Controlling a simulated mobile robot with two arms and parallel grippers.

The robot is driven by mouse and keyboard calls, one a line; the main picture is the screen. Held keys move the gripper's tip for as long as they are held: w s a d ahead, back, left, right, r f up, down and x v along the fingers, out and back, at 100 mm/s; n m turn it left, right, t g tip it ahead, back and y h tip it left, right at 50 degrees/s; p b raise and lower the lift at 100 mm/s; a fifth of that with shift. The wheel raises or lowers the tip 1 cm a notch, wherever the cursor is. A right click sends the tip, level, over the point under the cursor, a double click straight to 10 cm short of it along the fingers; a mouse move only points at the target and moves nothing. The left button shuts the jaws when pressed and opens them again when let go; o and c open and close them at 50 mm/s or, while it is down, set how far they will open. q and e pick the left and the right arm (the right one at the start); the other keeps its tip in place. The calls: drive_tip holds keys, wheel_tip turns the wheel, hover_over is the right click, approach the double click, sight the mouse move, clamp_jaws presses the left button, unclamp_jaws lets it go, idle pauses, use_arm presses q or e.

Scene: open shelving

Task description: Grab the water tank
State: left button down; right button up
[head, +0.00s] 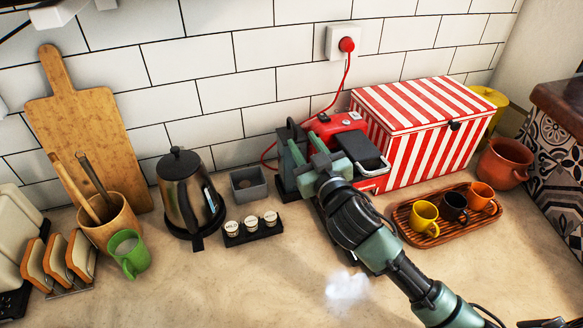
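The red coffee machine (340,124) stands at the back wall, left of the striped box. A dark upright part at its left side (287,170) looks like the water tank; my gripper partly covers it. My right gripper (308,146) is at the machine's left part, over the front of the tank. Its two green fingers are apart, and I see nothing clearly held between them. Whether a finger touches the tank cannot be told. My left gripper is not in view.
A red-and-white striped box (424,125) and a wooden tray (412,227) with small cups are to the right. A kettle (188,195), a grey container (248,186) and a black capsule holder (240,239) are to the left. The front counter is clear.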

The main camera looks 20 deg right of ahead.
sight(295, 127)
drive_tip(key=w+p, duration=0.2)
drive_tip(key=w, duration=0.4)
drive_tip(key=shift+w+r+p, duration=0.15)
drive_tip(key=shift+w+p, duration=0.05)
drive_tip(key=shift+p, duration=0.1)
drive_tip(key=shift+w, duration=0.6)
clamp_jaws()
drive_tip(key=shift+f, duration=0.2)
idle(0.4)
drive_tip(key=shift+r, duration=0.15)
